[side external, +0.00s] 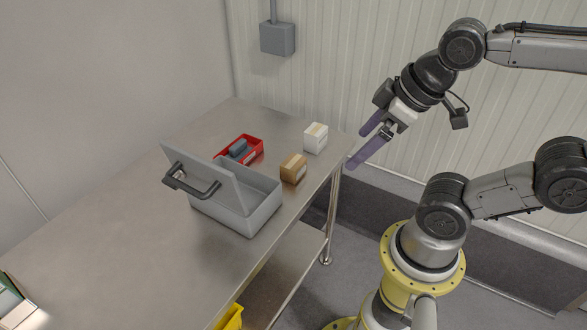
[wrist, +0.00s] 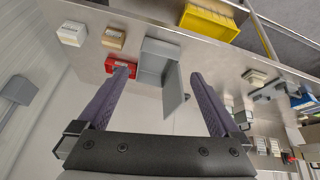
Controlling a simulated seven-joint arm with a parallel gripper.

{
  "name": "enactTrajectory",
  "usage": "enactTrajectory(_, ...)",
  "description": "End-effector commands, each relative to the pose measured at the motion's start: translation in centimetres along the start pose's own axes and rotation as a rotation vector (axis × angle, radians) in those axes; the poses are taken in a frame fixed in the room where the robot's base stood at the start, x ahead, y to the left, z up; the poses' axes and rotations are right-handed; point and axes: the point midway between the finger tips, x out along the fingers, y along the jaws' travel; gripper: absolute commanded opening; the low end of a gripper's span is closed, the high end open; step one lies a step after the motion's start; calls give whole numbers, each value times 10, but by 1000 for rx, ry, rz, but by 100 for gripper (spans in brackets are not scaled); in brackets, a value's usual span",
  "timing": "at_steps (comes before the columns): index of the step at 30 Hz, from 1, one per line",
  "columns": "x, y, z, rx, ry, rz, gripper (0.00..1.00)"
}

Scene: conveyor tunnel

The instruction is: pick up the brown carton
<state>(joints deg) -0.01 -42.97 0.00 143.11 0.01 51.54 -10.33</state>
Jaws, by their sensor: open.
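The brown carton (side external: 294,169) stands on the steel table near its right edge, between the grey toolbox and a white box. It also shows in the wrist view (wrist: 113,38), at the upper left, with a pale label. My gripper (side external: 357,148) has two purple fingers spread apart and is empty. It hangs in the air beyond the table's right edge, to the right of the carton and apart from it.
A white box (side external: 316,138) stands just behind the carton. A red bin (side external: 257,153) with dark items and an open grey toolbox (side external: 253,219) with a raised lid are to its left. A yellow bin (wrist: 208,23) sits below the table.

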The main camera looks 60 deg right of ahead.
Motion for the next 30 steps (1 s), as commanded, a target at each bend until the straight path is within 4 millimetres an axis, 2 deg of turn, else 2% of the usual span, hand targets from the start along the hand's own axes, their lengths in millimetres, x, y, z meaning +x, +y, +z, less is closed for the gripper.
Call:
enactTrajectory(3, -11, 4, -20, -245, 40, 13, 100)
enactTrajectory(8, -12, 16, -60, -599, 25, 26, 100)
enactTrajectory(11, -3, 29, -88, -806, -10, 24, 100)
enactTrajectory(14, 15, 47, -117, -1005, -58, 6, 100)
enactTrajectory(18, 54, 78, -150, -1242, -130, -49, 100)
enactTrajectory(22, 100, 110, -166, -1395, -189, -124, 100)
enactTrajectory(26, 154, 143, -167, -1475, -241, -216, 100)
enactTrajectory(30, 206, 171, -151, -1450, -289, -306, 100)
